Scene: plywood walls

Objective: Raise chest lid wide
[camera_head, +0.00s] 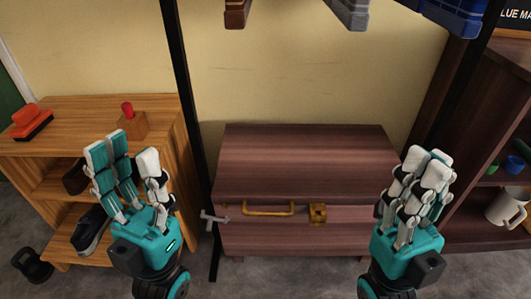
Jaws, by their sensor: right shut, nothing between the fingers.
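A dark reddish-brown wooden chest (300,165) stands on the floor in the middle, against the wall. Its lid is down. A brass handle (268,209) and a brass latch (317,213) are on its front. My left gripper (127,155) is in front of the wooden shelf, left of the chest, with its fingers spread and nothing between them. My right gripper (425,170) is in front of the chest's right end, with its fingers together and empty. It hides part of the chest's right side. Neither gripper visibly touches the chest.
A low wooden shelf (160,110) with shoes and a small box with a red knob (130,120) stands at left. A dark shelf (490,110) with a mug (505,208) stands at right. Black posts (185,90) flank the chest.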

